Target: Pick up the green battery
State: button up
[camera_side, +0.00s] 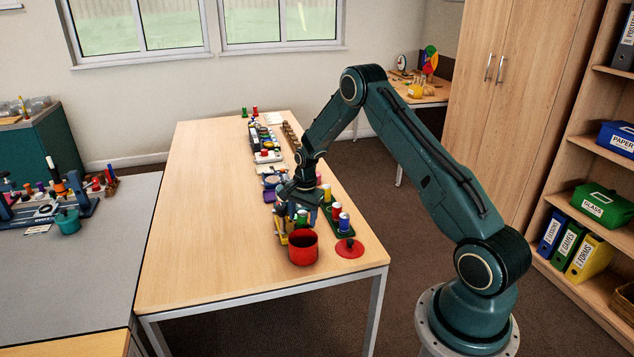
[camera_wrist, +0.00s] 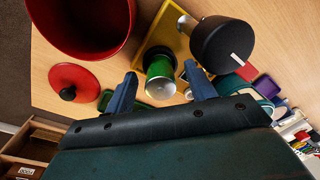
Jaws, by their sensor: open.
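The green battery (camera_wrist: 160,68) stands in the wrist view with its silver end toward the camera, by a yellow tray (camera_wrist: 170,25). My gripper (camera_wrist: 161,70) is open, and its two blue fingers appear on either side of the battery with gaps on both sides. I cannot tell how far the fingertips reach down along it. In the side view my gripper (camera_side: 290,206) is low over the near part of the table, and a green cylinder (camera_side: 302,217), likely the battery, shows just below it, partly hidden.
A red pot (camera_side: 303,250) stands close in front of my gripper, with its red lid (camera_side: 350,249) to the right. A green tray (camera_side: 345,232) holds upright coloured cylinders. A black knob-like object (camera_wrist: 222,44) stands near the right finger. The table's left side is clear.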

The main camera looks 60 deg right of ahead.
aim_at(302, 212)
jog(key=shift+c, duration=0.4)
grip_shut()
jog(key=shift+r, duration=0.15)
notch_tip(302, 212, up, 20)
dwell(0.5)
dwell(0.5)
